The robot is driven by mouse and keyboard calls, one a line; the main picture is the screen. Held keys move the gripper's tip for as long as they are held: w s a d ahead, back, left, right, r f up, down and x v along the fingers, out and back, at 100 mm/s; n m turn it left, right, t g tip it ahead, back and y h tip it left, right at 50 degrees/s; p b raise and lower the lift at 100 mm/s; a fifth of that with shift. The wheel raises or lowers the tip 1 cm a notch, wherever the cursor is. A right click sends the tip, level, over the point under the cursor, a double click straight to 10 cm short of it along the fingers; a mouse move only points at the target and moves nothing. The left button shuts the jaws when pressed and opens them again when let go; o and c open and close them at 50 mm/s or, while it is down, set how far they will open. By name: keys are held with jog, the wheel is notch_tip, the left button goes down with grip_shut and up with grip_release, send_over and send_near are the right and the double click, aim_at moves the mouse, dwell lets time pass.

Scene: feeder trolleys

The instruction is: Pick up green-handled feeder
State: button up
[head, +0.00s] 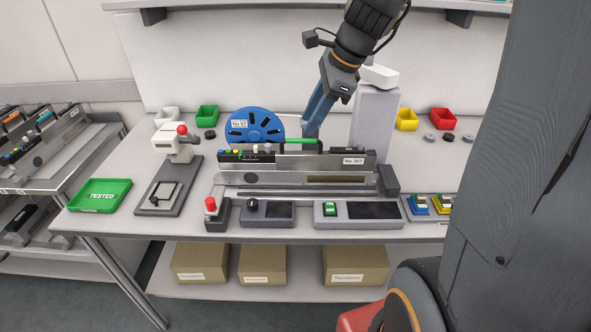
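The feeder (325,167) is a long grey unit lying lengthwise on the bench, with coloured buttons at its left end and a "No 307" label at its right. A handle with a green grip (300,141) stands on its top edge. My gripper (312,133) reaches down from above, its blue fingers pointing at the handle's right part. The fingertips are at or just behind the handle; contact is unclear. The fingers overlap from this side, so the gap between them is hidden.
A blue reel (255,125) stands behind the feeder's left end, and a tall grey block (374,118) stands behind its right. A press with a red knob (177,150) and a green "TESTED" tray (100,195) are at left. A shelf edge (300,5) runs above.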

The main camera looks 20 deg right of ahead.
aim_at(298, 140)
jog(key=shift+m, duration=0.4)
jog(key=shift+w+p+x, duration=0.15)
jog(key=shift+p+x, duration=0.3)
jog(key=shift+x, duration=1.4)
jog(key=shift+w+p+x, duration=0.2)
jog(key=shift+p+x, duration=0.2)
jog(key=shift+x, duration=1.45)
jog(key=shift+a+r, duration=0.1)
jog(key=shift+r, duration=0.05)
grip_shut()
